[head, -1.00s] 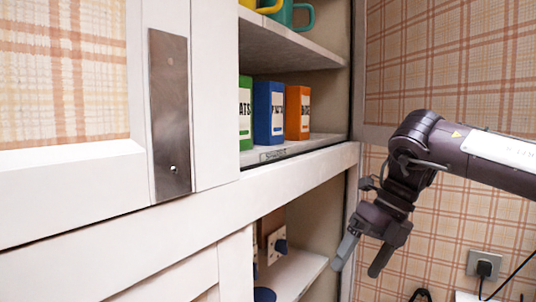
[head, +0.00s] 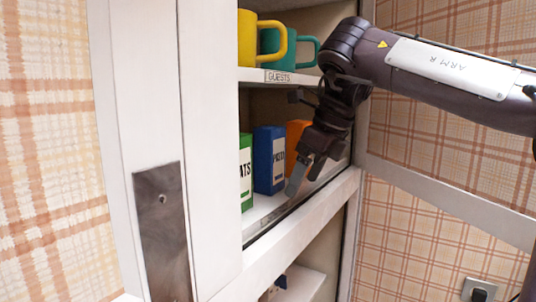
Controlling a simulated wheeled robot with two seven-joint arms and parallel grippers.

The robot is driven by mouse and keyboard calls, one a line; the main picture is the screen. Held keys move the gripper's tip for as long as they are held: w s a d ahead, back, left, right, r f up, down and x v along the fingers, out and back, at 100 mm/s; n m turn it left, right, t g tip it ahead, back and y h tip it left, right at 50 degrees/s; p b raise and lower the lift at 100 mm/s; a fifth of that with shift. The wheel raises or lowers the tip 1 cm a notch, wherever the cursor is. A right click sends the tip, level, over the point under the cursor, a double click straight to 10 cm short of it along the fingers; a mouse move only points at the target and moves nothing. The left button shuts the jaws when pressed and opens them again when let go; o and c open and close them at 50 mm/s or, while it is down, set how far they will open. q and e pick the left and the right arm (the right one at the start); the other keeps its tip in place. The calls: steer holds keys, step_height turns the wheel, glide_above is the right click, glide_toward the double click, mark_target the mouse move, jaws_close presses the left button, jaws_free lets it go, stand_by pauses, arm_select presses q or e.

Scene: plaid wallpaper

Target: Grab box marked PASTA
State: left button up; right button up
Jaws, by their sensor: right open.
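A blue box (head: 265,160) stands upright on the middle shelf. Its white label faces partly right and seems to read PASTA, though the letters are blurred. A green box (head: 246,172) with a label ending in ATS stands to its left, partly cut off by the cabinet front. An orange box (head: 296,138) stands to its right, mostly hidden behind my right gripper. My right gripper (head: 307,174) is open and empty, pointing down in front of the orange box, just right of the blue box. My left gripper is not in view.
A shelf edge marked GUESTS (head: 280,76) runs above the boxes, with a yellow mug (head: 247,40) and a green mug (head: 275,48) on it. A white cabinet door with a metal plate (head: 163,230) stands at the left. A lower shelf (head: 300,285) shows below.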

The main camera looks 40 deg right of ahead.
mark_target(279, 179)
steer(key=shift+w+a, duration=0.1)
steer(key=shift+w, duration=0.55)
steer(key=w, duration=0.1)
steer(key=w+a+p, duration=0.1)
steer(key=w+p, duration=0.1)
steer(key=w, duration=0.1)
steer(key=shift+a+f, duration=0.15)
steer(key=shift+a, duration=0.1)
steer(key=shift+w+f, duration=0.3)
steer(key=shift+f, duration=0.1)
steer(key=shift+s, duration=0.2)
steer(key=shift+f, duration=0.2)
